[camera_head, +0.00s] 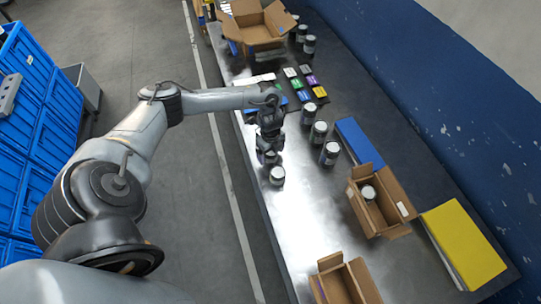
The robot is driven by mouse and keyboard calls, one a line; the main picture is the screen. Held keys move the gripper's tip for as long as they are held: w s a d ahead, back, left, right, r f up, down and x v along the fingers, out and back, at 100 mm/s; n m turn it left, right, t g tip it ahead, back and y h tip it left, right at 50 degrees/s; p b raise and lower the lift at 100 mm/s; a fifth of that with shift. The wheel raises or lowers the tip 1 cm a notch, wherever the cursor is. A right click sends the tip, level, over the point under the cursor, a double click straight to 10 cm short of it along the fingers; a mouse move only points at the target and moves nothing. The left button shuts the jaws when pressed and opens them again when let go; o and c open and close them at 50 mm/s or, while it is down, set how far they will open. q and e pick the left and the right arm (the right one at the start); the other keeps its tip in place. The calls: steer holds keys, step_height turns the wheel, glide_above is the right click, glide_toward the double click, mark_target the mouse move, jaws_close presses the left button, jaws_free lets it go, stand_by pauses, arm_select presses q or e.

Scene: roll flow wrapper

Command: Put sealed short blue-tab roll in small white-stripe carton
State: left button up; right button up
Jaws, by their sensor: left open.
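My left gripper (270,147) points down over the near edge of the metal table and is open. A short roll (270,158) with a pale top stands right under its fingers, partly hidden by them. Another roll (277,176) stands just in front. Tab colours are too small to tell. A small open carton (391,190) has a white mark on its right side and a roll (369,193) inside. My right gripper is not in view.
Several more rolls stand near the table's middle, such as one roll (318,133). A blue box (357,141) and yellow box (462,243) lie on the right. Bare table (312,205) lies before the cartons.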

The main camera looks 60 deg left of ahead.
arm_select(q)
steer(key=c, duration=1.3)
